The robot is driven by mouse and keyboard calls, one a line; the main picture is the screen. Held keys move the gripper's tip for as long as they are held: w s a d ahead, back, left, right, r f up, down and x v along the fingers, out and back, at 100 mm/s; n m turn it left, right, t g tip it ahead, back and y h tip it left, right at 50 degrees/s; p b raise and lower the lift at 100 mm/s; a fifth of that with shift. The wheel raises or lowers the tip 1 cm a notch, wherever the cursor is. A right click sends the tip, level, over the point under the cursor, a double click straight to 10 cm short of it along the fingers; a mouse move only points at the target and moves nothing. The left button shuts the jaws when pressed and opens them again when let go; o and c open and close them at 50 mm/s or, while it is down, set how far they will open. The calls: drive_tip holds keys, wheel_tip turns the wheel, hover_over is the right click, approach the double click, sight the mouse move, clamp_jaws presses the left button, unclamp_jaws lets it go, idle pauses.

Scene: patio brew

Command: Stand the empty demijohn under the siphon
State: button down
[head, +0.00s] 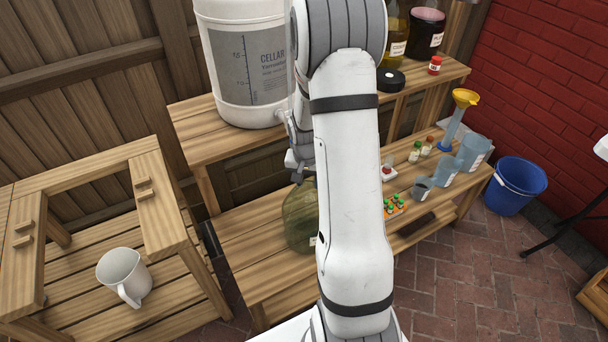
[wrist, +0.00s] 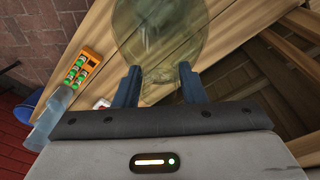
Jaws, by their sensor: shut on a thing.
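An empty-looking greenish glass demijohn (head: 298,222) is at the left end of the lower wooden shelf, partly hidden behind my arm. In the wrist view the clear demijohn (wrist: 160,30) fills the top middle. My gripper (wrist: 160,88) has its two dark fingers on either side of its neck, shut on it. In the head view my gripper (head: 299,165) is just above the demijohn, largely hidden by my arm. I cannot tell whether the demijohn's base touches the shelf. A white fermenter (head: 245,60) stands on the upper shelf above. I cannot make out the siphon clearly.
The lower shelf (head: 250,255) also holds an orange tray (head: 394,208), small bottles and several blue-grey jugs (head: 473,150) to the right. A slatted wooden stand (head: 160,200) with a white jug (head: 124,275) is at left. A blue bucket (head: 517,187) stands on the brick floor.

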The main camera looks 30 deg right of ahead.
drive_tip(key=shift+f, duration=0.1)
drive_tip(key=c, duration=0.9)
unclamp_jaws()
wheel_tip(320, 180, up, 12)
drive_tip(key=s+a, duration=0.1)
drive_tip(key=s+a+r+n, duration=0.3)
drive_tip(key=s+a+r, duration=0.2)
drive_tip(key=s+a, duration=0.2)
drive_tip(key=s+a+r+n+t, duration=0.1)
drive_tip(key=s+a+r+n, duration=0.3)
drive_tip(key=s, duration=0.7)
drive_tip(key=a+r, duration=0.2)
drive_tip(key=a, duration=0.1)
drive_tip(key=shift+a+n+t+y+p, duration=0.15)
drive_tip(key=shift+n+t+y+p, duration=0.15)
drive_tip(key=shift+y+p, duration=0.1)
